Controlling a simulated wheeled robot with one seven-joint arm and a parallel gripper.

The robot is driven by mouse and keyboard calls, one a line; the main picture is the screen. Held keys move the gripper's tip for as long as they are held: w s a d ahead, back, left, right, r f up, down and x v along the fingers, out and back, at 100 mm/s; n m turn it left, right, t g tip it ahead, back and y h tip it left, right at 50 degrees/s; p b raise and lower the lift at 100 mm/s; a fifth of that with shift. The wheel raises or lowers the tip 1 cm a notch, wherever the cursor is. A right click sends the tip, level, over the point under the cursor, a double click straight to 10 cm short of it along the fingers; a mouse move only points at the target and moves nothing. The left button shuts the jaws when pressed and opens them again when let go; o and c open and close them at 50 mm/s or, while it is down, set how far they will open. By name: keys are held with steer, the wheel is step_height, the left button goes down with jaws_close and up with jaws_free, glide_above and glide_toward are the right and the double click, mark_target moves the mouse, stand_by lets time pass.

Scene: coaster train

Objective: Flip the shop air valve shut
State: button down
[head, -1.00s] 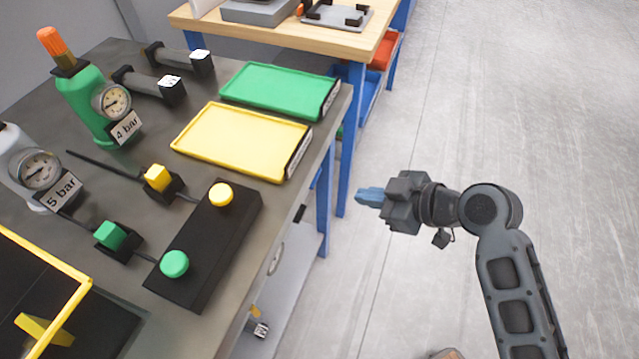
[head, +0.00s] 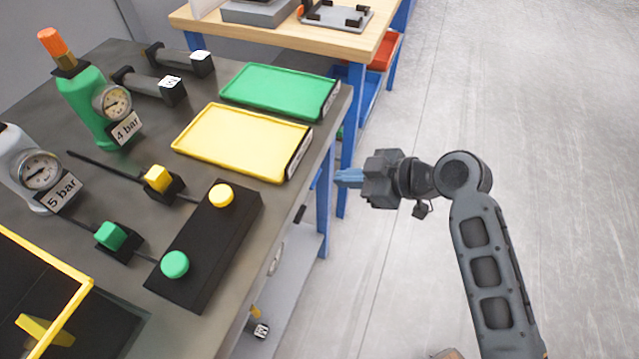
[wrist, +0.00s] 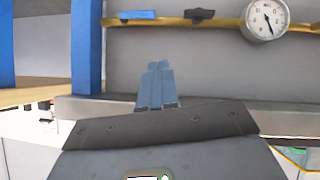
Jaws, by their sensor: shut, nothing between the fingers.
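My gripper (head: 349,178) has blue fingers and is shut and empty. In the head view it is right of the bench's front edge, apart from it. In the wrist view my gripper (wrist: 156,85) points at a grey panel. A yellow pipe (wrist: 170,22) runs across that panel, above the fingertips in the picture. It carries a blue handle (wrist: 135,15), a black handle (wrist: 200,14) and a round white gauge (wrist: 267,18). I cannot tell which handle is the shop air valve. The fingers touch neither handle. In the head view the bench top hides most of this pipework.
The grey bench top (head: 225,300) holds a button box (head: 212,240), a yellow tray (head: 240,140), a green tray (head: 280,92) and gauged bottles. A blue bench leg (head: 324,200) stands left of my gripper. The floor (head: 560,120) to the right is open.

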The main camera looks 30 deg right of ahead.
steer(key=w+a+f, duration=0.3)
steer(key=w+f, duration=0.2)
steer(key=f, duration=0.2)
steer(key=shift+w+a+f, duration=0.15)
steer(key=shift+w+f, duration=0.15)
steer(key=shift+w, duration=0.1)
steer(key=shift+f, duration=0.15)
steer(key=shift+s+f+h+b, duration=0.1)
steer(key=shift+h+b, duration=0.2)
steer(key=shift+b, duration=0.35)
